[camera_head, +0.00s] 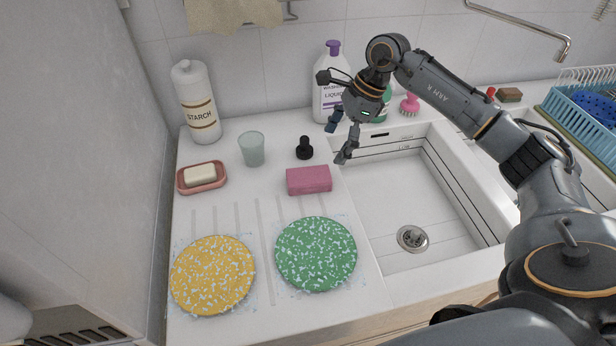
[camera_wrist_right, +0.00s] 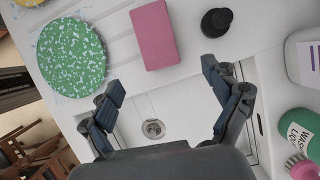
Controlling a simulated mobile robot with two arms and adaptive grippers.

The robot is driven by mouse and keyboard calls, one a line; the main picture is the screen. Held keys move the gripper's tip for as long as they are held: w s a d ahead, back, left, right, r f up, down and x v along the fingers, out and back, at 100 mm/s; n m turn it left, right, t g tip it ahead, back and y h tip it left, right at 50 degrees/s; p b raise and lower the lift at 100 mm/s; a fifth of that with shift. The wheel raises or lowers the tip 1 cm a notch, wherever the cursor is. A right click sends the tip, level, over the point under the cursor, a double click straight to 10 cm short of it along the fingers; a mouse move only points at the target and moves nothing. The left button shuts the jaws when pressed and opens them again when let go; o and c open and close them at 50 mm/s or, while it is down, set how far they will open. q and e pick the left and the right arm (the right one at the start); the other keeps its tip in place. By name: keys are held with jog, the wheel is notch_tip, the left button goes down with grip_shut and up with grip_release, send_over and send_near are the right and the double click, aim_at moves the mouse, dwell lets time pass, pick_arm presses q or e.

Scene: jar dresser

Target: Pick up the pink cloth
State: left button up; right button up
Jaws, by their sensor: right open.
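The pink cloth (camera_head: 309,180) is a thick, flat pink block lying on the white counter left of the sink, behind the green soapy plate (camera_head: 316,254). It also shows in the right wrist view (camera_wrist_right: 155,35), at the top centre. My right gripper (camera_head: 340,142) is above the sink's back left corner, right of and behind the cloth. In the wrist view its two blue-grey fingers (camera_wrist_right: 163,80) are spread wide with nothing between them. The cloth lies beyond the fingertips and apart from them. My left gripper is not seen.
A black stopper (camera_head: 304,148) stands just behind the cloth, and a cup (camera_head: 251,148) to its left. A soap dish (camera_head: 181,189), starch bottle (camera_head: 197,100), yellow plate (camera_head: 212,275) and washing-liquid bottle (camera_head: 330,85) are around. The sink basin (camera_head: 400,200) is empty.

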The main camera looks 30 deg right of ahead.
aim_at(313, 175)
jog(key=p+x, duration=0.1)
jog(key=x, duration=0.4)
jog(key=shift+a, duration=0.1)
jog(key=p+x, duration=0.1)
jog(key=x, duration=0.1)
jog(key=a+p+x, duration=0.1)
jog(key=x, duration=0.1)
jog(key=shift+a+f+p, duration=0.1)
jog(key=shift+f+p, duration=0.1)
jog(key=shift+p, duration=0.15)
jog(key=shift+w+f, duration=0.1)
jog(key=shift+f, duration=0.25)
jog(key=c, duration=1.2)
